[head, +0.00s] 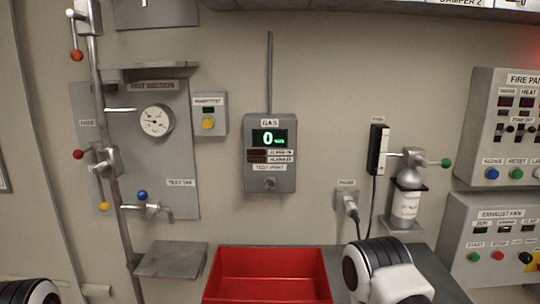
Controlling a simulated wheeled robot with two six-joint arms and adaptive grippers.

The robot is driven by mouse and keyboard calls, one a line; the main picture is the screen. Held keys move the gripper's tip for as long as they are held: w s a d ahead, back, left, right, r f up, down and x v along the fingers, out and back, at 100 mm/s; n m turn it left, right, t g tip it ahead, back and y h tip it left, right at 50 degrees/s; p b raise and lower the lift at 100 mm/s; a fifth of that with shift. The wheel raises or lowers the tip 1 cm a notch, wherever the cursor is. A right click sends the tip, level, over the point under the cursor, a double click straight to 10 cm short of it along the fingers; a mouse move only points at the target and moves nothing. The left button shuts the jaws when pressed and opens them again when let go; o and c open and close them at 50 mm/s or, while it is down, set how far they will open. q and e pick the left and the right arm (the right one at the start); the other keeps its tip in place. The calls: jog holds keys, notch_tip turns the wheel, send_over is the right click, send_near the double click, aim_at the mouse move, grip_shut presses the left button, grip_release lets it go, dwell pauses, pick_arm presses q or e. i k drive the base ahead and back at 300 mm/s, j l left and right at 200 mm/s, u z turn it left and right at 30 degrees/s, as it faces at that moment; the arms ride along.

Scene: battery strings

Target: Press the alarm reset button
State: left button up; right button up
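The fire panel (505,90) is at the right edge, cut off by the frame. Along its bottom are a blue button (492,174) labelled like "silence", a green button (516,174) labelled like "reset", and another button partly cut off at the edge. The small labels are blurred. A gas unit (270,180) at the centre shows a green 0 and has a round knob below. Parts of my arms show at the bottom left and bottom right of centre, well below the panel. Neither gripper's fingers are visible.
An exhaust fan box (495,222) with buttons is below the fire panel. A white bottle (406,200) with a green-knobbed valve stands left of it. A red tray (268,252) is at the bottom centre. Pipes with coloured knobs and a gauge (155,121) are at left.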

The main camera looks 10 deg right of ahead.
aim_at(518, 174)
jog(key=z, duration=1.85)
